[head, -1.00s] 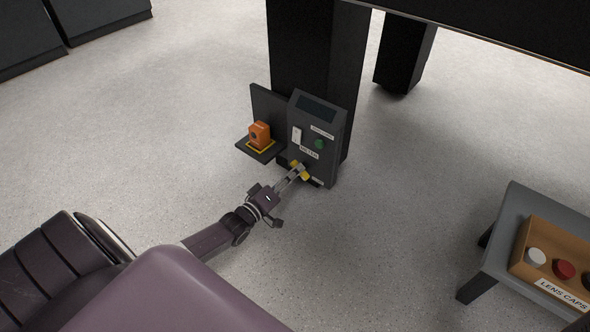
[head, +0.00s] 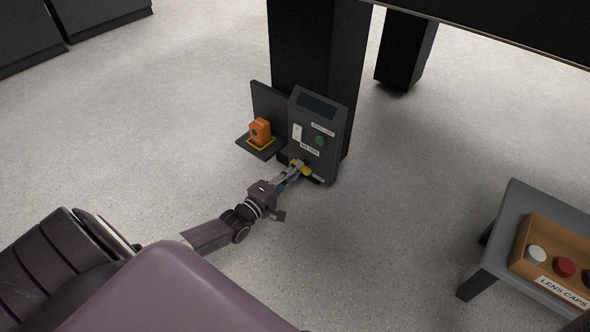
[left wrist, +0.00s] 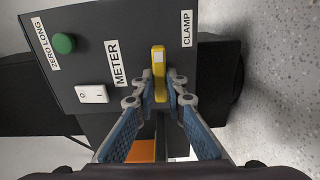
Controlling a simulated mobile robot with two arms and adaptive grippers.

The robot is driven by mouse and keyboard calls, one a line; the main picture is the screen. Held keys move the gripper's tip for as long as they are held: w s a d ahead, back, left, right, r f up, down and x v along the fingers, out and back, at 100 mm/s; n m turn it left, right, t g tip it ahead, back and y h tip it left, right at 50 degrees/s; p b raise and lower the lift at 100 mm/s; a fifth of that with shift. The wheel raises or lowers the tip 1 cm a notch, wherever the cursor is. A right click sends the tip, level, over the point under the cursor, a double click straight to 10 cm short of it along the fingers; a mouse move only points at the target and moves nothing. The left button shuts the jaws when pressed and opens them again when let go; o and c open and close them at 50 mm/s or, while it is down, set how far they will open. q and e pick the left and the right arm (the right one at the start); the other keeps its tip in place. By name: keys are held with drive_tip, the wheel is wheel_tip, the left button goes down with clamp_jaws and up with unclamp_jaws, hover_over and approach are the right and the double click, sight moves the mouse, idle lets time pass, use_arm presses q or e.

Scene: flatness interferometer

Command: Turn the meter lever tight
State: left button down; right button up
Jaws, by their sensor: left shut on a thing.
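The meter (head: 326,158) is a dark grey box with a dark display, mounted low on a black leg. Its yellow lever (head: 306,171) is at the bottom of the front face. In the left wrist view the lever (left wrist: 159,60) stands upright in the picture, beside the "CLAMP" label (left wrist: 187,28). My left gripper (head: 299,167) is shut on the lever, with one fingertip on each side of it. The fingers hide part of the lever in the head view. My right gripper is not in view.
The meter also has a green button (head: 320,141) and a white rocker switch (head: 297,132). An orange block (head: 260,131) sits on a small shelf (head: 244,143) left of the meter. A grey table (head: 492,262) with a lens caps tray (head: 555,230) stands at right. The floor between is clear.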

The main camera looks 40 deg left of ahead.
use_arm(q)
drive_tip(key=shift+w+a+r, duration=0.2)
drive_tip(key=shift+a+r, duration=0.05)
drive_tip(key=c, duration=2)
unclamp_jaws()
drive_tip(key=shift+o, duration=0.2)
drive_tip(key=shift+d+f, duration=0.1)
drive_tip(key=s, duration=1.2)
drive_tip(key=shift+a, duration=0.4)
drive_tip(key=shift+f, duration=0.15)
